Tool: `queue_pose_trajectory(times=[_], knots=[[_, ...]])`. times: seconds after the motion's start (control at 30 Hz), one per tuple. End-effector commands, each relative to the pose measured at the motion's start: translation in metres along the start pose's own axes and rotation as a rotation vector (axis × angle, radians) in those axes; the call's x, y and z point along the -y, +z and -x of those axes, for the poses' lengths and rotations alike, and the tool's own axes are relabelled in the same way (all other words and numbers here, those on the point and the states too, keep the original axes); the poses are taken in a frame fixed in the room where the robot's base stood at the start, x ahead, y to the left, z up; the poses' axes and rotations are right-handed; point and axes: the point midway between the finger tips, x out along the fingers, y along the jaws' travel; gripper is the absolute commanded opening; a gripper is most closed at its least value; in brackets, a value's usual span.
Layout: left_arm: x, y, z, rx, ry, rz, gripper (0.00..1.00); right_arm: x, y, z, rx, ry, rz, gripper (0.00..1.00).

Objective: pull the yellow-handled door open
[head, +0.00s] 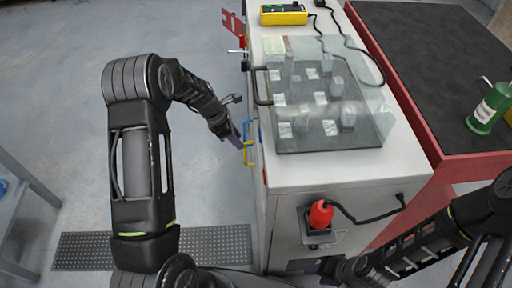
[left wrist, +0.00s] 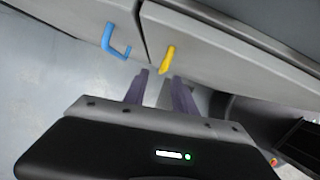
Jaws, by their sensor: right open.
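The yellow handle (head: 248,154) is on the left-facing side of the white cabinet, next to a blue handle (head: 247,131). In the left wrist view the yellow handle (left wrist: 167,59) is on the right-hand door panel (left wrist: 215,55), beyond my fingertips, and the blue handle (left wrist: 116,42) is on the panel left of the seam. The yellow-handled door looks shut. My left gripper (head: 236,137) is beside the handles; in its wrist view its two purple fingers (left wrist: 160,84) are apart with nothing between them. My right gripper (head: 326,267) is low at the cabinet's near end, partly hidden.
A clear cover (head: 330,105) with a black handle lies over small blocks on the cabinet top (head: 300,172). A red plug (head: 320,214) with a cable is on the near face. A red-sided bench (head: 425,60) with a green bottle (head: 488,108) stands right. Floor (head: 60,100) left is open.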

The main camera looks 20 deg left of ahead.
Motion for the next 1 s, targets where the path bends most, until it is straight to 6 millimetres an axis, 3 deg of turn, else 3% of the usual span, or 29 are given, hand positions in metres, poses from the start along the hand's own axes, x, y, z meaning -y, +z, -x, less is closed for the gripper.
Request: queue_pose_trajectory(times=[0.53,1.0], knots=[[0.005,0.0,-0.006,0.0,-0.016,0.068,0.32,0.0,0.0,-0.001,0.001,0.0,0.0,0.42],[0.006,0.0,-0.069,0.0,-0.016,0.067,0.32,-0.002,0.0,-0.006,0.0,0.0,0.0,0.42]])
